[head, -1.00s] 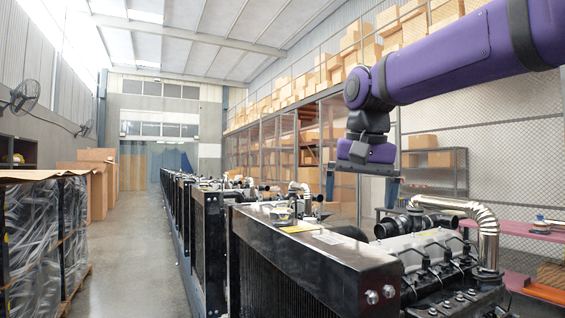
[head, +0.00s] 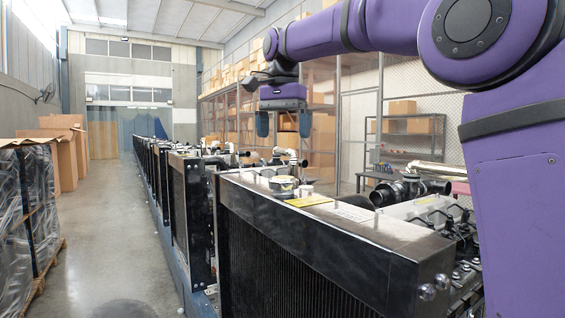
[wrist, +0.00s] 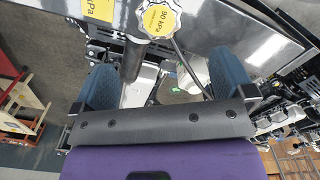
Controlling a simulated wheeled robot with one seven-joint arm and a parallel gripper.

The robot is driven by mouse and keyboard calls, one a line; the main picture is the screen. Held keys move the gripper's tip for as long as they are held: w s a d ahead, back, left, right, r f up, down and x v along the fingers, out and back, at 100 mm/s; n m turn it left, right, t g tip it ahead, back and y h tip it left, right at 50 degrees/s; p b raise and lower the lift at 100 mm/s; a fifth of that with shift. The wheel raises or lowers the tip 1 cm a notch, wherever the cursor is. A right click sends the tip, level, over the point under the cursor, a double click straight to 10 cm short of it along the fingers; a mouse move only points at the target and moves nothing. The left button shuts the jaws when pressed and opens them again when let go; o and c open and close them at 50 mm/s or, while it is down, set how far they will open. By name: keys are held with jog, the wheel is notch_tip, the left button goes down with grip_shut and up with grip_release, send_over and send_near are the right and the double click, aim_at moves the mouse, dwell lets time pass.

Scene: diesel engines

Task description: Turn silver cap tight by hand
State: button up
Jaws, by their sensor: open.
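The silver cap (head: 283,185) sits on the top of the nearest black radiator in the head view. In the wrist view the silver cap (wrist: 155,17) has a lobed rim and a yellow label reading 90 kPa. It lies at the top edge of that picture, partly cut off, beyond the fingertips. My gripper (head: 283,133) is open and empty, pointing down, well above the cap in the head view. In the wrist view my gripper (wrist: 165,68) shows two blue-grey fingers wide apart, with nothing between them. How well the cap is seated cannot be told.
A small pale round part (head: 305,190) and a yellow label (head: 308,200) are beside the cap. The engine with dark pipes (head: 412,187) stands to the right. More radiators recede behind. Wrapped pallets (head: 25,220) stand left, across a clear floor aisle (head: 110,240).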

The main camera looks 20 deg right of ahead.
aim_at(283, 177)
jog(key=shift+s+f, duration=0.1)
jog(key=shift+f, duration=4.25)
jog(key=shift+f, duration=0.1)
jog(key=c, duration=1.3)
